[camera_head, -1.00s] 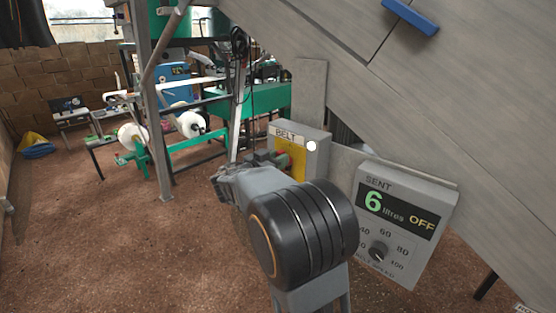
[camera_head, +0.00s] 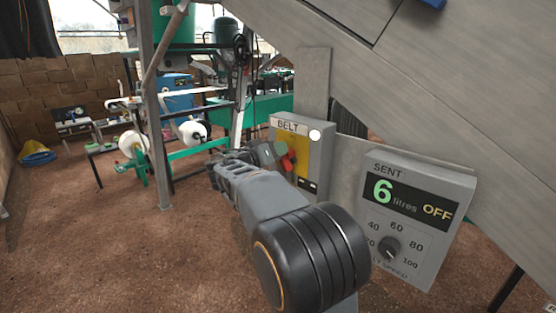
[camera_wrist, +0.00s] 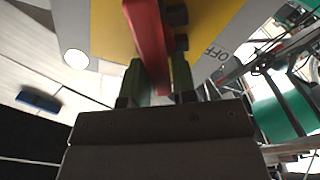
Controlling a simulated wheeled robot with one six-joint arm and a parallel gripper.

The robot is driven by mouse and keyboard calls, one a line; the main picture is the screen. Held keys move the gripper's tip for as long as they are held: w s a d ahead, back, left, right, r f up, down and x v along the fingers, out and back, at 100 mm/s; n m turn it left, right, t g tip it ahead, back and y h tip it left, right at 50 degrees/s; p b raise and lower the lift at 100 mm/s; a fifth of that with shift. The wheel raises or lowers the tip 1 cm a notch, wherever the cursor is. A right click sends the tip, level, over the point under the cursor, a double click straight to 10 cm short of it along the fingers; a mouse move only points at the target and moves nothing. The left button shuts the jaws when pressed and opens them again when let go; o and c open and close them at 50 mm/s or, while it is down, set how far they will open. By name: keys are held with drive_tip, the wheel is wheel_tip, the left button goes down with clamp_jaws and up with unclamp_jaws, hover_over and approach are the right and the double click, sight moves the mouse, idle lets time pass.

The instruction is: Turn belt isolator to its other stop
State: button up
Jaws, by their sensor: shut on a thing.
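The belt isolator (camera_head: 301,172) is a grey box with a yellow face, labelled BELT, on the conveyor's frame. Its red handle (camera_head: 285,158) slants on the yellow face. In the wrist view the red handle (camera_wrist: 148,35) runs down between the two fingers of my gripper (camera_wrist: 158,82), which is shut on it. In the head view my gripper (camera_head: 270,153) reaches the handle from the left, and partly hides the box's left side. The word OFF is on the plate (camera_wrist: 213,50) right of the handle in the wrist view. A white round lamp (camera_head: 315,135) is at the box's upper right.
A control box (camera_head: 415,215) with a display reading 6 litres OFF and a speed knob (camera_head: 389,248) stands right of the isolator. The sloping grey conveyor side (camera_head: 440,100) hangs above. A steel post (camera_head: 158,120) stands left. The brown floor at left is open.

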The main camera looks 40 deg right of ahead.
drive_tip(key=n, duration=0.1)
drive_tip(key=n+b, duration=0.1)
drive_tip(key=n, duration=0.1)
drive_tip(key=f+n, duration=0.1)
drive_tip(key=n, duration=0.1)
drive_tip(key=shift+w, duration=0.35)
drive_tip(key=n, duration=0.3)
drive_tip(key=f+n, duration=0.1)
drive_tip(key=n, duration=0.2)
drive_tip(key=shift+w+a, duration=0.1)
drive_tip(key=shift+w, duration=0.05)
drive_tip(key=o, duration=0.8)
drive_tip(key=s+a, duration=0.2)
drive_tip(key=a, duration=1.1)
drive_tip(key=shift+s+a, duration=0.25)
drive_tip(key=shift+a, duration=0.05)
drive_tip(key=shift+n, duration=0.3)
